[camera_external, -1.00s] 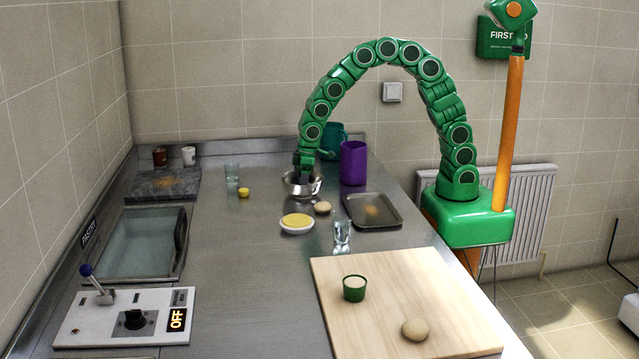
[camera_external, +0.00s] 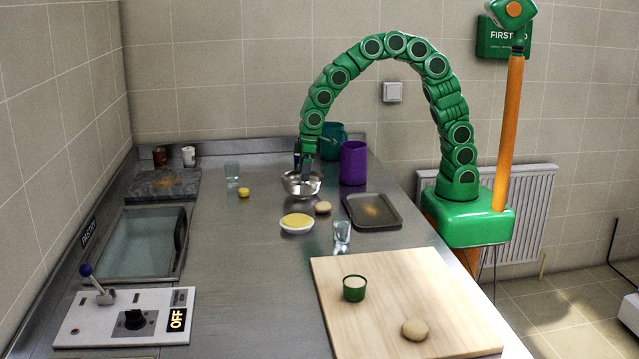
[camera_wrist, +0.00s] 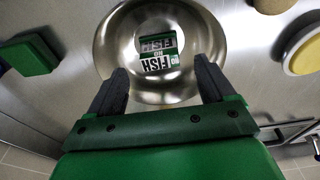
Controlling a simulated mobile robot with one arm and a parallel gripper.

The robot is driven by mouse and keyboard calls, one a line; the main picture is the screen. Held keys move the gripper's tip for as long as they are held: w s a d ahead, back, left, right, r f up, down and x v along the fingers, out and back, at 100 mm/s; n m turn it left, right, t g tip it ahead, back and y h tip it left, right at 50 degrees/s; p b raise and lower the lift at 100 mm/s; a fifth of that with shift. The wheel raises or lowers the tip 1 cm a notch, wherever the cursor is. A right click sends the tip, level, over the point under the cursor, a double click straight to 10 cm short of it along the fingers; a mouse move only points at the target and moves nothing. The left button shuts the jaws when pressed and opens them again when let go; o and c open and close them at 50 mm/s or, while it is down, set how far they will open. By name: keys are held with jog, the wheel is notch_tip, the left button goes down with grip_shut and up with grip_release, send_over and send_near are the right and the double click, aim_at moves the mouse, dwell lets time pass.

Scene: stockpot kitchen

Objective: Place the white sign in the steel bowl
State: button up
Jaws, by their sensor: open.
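The steel bowl (camera_external: 301,188) stands on the counter toward the back, in front of the purple pitcher. In the wrist view the bowl (camera_wrist: 108,45) fills the upper middle. The white sign (camera_wrist: 158,64), with dark lettering reading FISH and NO, lies inside the bowl; a darker band of lettering shows just above it, perhaps a reflection. The sign cannot be made out in the external view. My gripper (camera_wrist: 162,78) is open, with its two dark fingers apart and nothing between them. In the external view my gripper (camera_external: 305,176) is just above the bowl.
A purple pitcher (camera_external: 353,163) and a teal pitcher (camera_external: 331,140) stand close behind the bowl. A yellow-filled dish (camera_external: 297,223), a bun (camera_external: 323,208) and a dark tray (camera_external: 372,211) are in front. The left-middle counter is mostly clear.

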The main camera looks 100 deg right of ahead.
notch_tip(320, 180, up, 6)
jog(key=s+a+r+g, duration=0.1)
jog(key=s+a+r, duration=0.15)
jog(key=s, duration=0.65)
jog(key=s+a+r+g, duration=0.15)
jog(key=s+r, duration=0.25)
jog(key=s, duration=0.5)
jog(key=s+a+g, duration=0.1)
jog(key=s+a, duration=0.1)
jog(key=s, duration=2)
jog(key=shift+s+f, duration=0.15)
jog(key=shift+f, duration=0.2)
jog(key=shift+a, duration=0.15)
